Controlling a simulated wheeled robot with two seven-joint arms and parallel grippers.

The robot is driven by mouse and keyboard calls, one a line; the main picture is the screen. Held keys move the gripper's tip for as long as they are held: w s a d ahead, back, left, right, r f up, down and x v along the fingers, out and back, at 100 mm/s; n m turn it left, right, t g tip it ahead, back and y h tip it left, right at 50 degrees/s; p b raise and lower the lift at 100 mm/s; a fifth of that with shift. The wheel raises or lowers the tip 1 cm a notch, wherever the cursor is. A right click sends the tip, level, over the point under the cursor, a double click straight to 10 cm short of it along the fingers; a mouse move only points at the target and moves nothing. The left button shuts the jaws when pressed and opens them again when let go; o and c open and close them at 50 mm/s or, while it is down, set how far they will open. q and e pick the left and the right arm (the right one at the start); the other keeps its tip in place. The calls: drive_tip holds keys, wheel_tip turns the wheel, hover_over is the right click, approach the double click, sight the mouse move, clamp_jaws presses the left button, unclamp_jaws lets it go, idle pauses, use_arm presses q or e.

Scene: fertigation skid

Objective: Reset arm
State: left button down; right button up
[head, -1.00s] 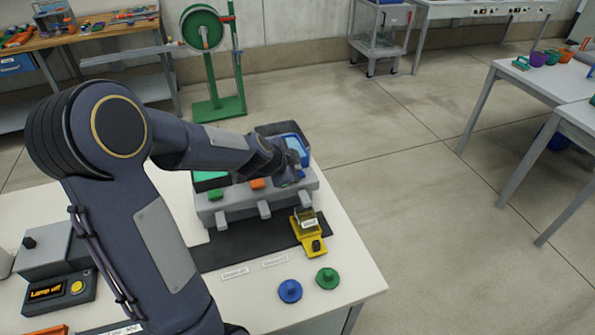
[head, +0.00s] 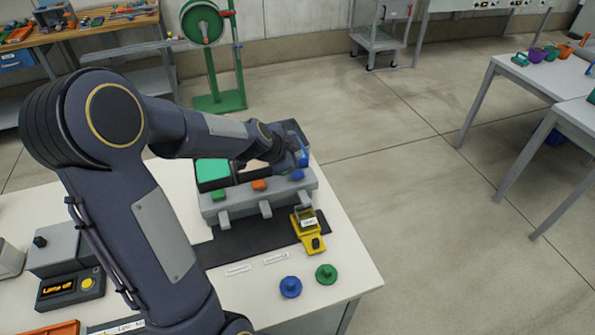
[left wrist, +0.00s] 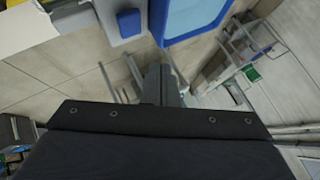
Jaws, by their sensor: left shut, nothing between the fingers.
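My left arm reaches across the white table to the grey skid block (head: 230,207). My left gripper (head: 243,168) is above the back of the block, between the green-topped tank (head: 212,172) and the blue tank (head: 304,153). In the left wrist view its fingers (left wrist: 161,86) are together and empty, just below the blue tank (left wrist: 190,18) in the picture. Green (head: 219,195), orange (head: 259,185) and blue (head: 297,175) knobs sit along the block's top. The blue knob also shows in the wrist view (left wrist: 129,22). My right gripper is out of view.
A yellow device (head: 308,232) stands at the block's front right. Loose blue (head: 290,287) and green (head: 326,273) knobs lie on the table near two labels. A control box (head: 70,288) with a lit display is at left.

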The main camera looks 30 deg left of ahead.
use_arm(q)
drive_tip(key=s+d+r+n+g+h, duration=0.1)
drive_tip(key=s+d+r+n, duration=0.25)
drive_tip(key=s, duration=0.35)
drive_tip(key=s+d+r+n+h, duration=0.2)
drive_tip(key=s+d+r, duration=0.25)
drive_tip(key=s, duration=0.25)
drive_tip(key=s+d+f+n+g, duration=0.1)
drive_tip(key=s+d+n, duration=0.1)
drive_tip(key=s, duration=0.5)
drive_tip(key=s+d+f+n+g, duration=0.1)
drive_tip(key=s+d+f+n, duration=0.1)
drive_tip(key=s+n, duration=0.2)
drive_tip(key=s, duration=0.3)
drive_tip(key=shift+g, duration=0.3)
drive_tip(key=shift+w+a, duration=0.1)
drive_tip(key=shift+a, duration=0.05)
idle(0.5)
